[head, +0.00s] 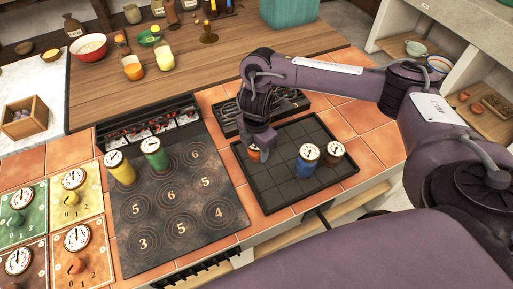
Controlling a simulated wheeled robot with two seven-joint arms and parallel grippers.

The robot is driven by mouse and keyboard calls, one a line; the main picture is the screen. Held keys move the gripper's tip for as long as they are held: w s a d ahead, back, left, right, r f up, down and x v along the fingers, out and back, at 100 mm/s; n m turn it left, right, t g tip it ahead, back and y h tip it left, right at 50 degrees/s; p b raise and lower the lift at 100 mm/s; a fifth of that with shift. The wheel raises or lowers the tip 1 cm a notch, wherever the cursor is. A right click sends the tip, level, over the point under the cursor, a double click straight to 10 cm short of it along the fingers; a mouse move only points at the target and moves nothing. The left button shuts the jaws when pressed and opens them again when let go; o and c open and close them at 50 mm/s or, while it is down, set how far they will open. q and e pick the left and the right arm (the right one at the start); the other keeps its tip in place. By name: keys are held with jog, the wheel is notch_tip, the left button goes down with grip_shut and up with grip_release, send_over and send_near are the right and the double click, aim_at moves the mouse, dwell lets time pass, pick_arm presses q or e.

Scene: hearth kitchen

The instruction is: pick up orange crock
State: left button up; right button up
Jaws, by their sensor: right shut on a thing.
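The orange crock (254,155) stands at the upper left of the dark gridded tray (283,199). My right gripper (256,145) comes down over it from above and is shut on it. The gripper hides most of the crock, and only a small orange part shows under the fingers. I cannot tell whether the crock touches the tray. My left gripper is not in view.
A blue crock (307,160) and a brown crock (332,154) stand on the tray to the right. A yellow crock (120,168) and a green crock (154,153) stand on the numbered stove plate (180,247). A dark rack (290,102) lies behind the tray.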

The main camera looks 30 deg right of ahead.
jog(key=shift+c, duration=1)
jog(key=shift+r, duration=0.1)
